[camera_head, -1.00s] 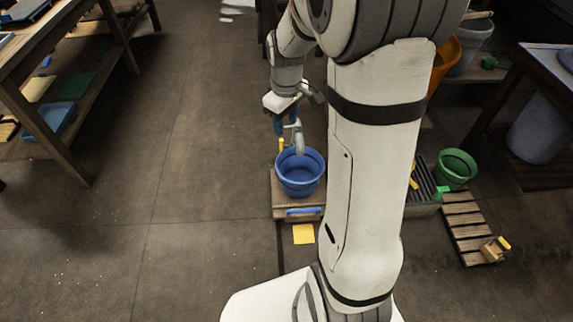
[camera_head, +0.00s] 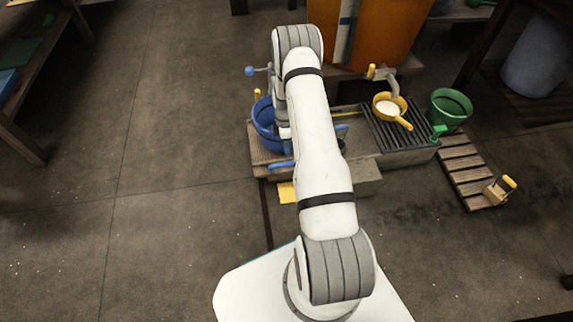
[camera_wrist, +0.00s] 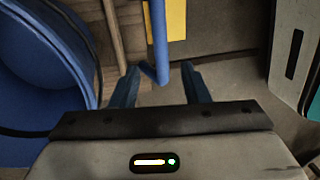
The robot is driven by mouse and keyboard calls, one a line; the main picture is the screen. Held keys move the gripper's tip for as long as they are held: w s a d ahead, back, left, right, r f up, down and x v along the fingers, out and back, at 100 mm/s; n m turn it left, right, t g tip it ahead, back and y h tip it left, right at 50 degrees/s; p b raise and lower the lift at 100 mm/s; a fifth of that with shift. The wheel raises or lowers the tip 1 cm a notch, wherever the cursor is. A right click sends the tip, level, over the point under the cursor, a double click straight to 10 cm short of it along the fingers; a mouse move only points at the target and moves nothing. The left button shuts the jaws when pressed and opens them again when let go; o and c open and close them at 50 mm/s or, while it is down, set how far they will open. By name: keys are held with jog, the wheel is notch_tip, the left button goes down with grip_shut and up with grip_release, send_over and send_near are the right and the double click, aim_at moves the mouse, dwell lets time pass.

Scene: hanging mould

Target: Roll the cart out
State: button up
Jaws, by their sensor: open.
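The cart is a low wooden platform (camera_head: 262,157) left of my arm in the head view, with a blue bucket (camera_head: 266,124) on it. A blue handle (camera_head: 283,165) shows at its front edge. In the wrist view the bucket (camera_wrist: 35,90) fills the left, beside the cart's planks (camera_wrist: 127,30). My gripper (camera_wrist: 160,72) is open, its two dark blue fingers apart. The blue handle's bar (camera_wrist: 156,75) appears between the fingertips; I cannot tell whether it touches them. In the head view my arm hides the gripper.
A yellow square (camera_head: 287,191) lies on the floor before the cart. To the right are a dark grate (camera_head: 410,136) with a yellow pan (camera_head: 389,106), a green bucket (camera_head: 450,108) and a wooden slatted rack (camera_head: 465,172). The floor at left is clear.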

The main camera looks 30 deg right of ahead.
jog(key=f+b, duration=0.1)
jog(key=f, duration=0.1)
jog(key=s+f+b, duration=0.1)
jog(key=f, duration=0.2)
jog(key=f+b, duration=0.1)
jog(key=f, duration=0.1)
jog(key=shift+s+a+f, duration=0.2)
jog(key=shift+f, duration=0.15)
jog(key=shift+c, duration=0.4)
grip_shut()
jog(key=shift+r, duration=0.1)
